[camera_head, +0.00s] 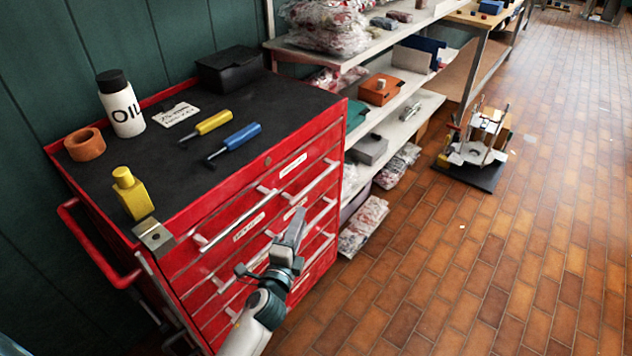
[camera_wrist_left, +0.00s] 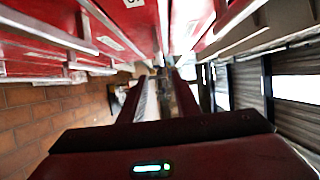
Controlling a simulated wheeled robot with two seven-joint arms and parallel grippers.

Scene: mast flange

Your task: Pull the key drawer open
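A red tool cabinet (camera_head: 176,277) stands at the left with several drawers, all looking shut. Each drawer front has a long bar handle; the top handle (camera_head: 268,205) runs across the upper front. White labels sit on the top drawer (camera_head: 293,165) and on a drawer below (camera_head: 248,227), too small to read, so I cannot tell which is the key drawer. My left gripper (camera_head: 297,226) is in front of the upper drawers, overlapping the handles in view; contact is not clear. In the left wrist view its fingers (camera_wrist_left: 155,98) are apart with nothing between them. My right gripper is not in view.
On the cabinet top lie an oil bottle (camera_head: 121,104), a tape roll (camera_head: 85,145), a yellow bottle (camera_head: 132,192), yellow (camera_head: 213,123) and blue (camera_head: 238,137) tools, and a black box (camera_head: 229,69). Loaded shelves (camera_head: 410,101) stand behind.

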